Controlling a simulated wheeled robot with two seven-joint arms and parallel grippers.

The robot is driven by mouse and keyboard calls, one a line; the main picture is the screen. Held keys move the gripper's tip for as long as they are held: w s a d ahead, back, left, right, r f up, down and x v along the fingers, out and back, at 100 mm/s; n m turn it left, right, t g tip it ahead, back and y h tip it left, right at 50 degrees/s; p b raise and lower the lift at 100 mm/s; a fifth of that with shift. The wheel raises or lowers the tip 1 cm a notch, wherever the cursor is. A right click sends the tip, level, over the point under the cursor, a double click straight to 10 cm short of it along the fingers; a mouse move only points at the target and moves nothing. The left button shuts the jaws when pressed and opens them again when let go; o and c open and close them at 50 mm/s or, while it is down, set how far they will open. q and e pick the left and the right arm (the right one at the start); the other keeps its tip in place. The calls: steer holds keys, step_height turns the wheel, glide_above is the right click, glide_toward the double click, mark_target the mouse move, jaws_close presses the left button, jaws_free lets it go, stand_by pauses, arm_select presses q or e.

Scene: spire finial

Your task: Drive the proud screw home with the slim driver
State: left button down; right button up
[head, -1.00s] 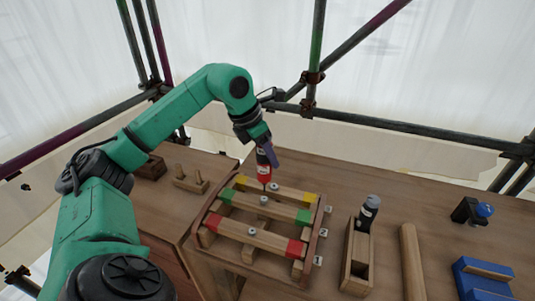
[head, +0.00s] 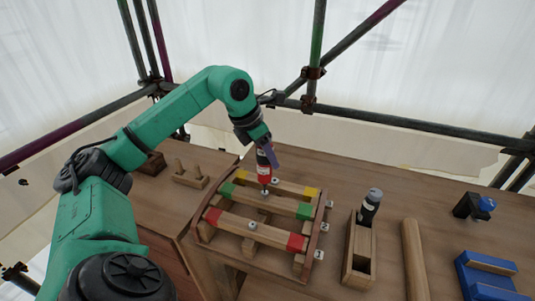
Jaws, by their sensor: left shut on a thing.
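My left gripper (head: 268,152) is shut on a red-handled driver (head: 264,174) with a dark top and a pale label. The driver stands close to upright over the wooden frame, tip down. Its tip is at the screw (head: 265,192) on the green-ended bar (head: 290,207); whether it is seated in the head is too small to tell. Another screw (head: 275,181) shows on the yellow-ended bar (head: 295,188), and one (head: 252,225) on the red-ended bar (head: 270,235). A second, dark-handled driver (head: 371,204) stands tilted in a wooden holder (head: 361,262). My right gripper is out of view.
Right of the holder lie a long wooden bar (head: 413,262), a blue block (head: 488,275) and a black piece with a blue knob (head: 474,206). A pegged wooden block (head: 189,177) stands back left. Scaffold poles (head: 400,127) run behind the bench.

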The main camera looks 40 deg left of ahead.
arm_select(q)
steer(key=shift+f, duration=0.75)
stand_by(1.1)
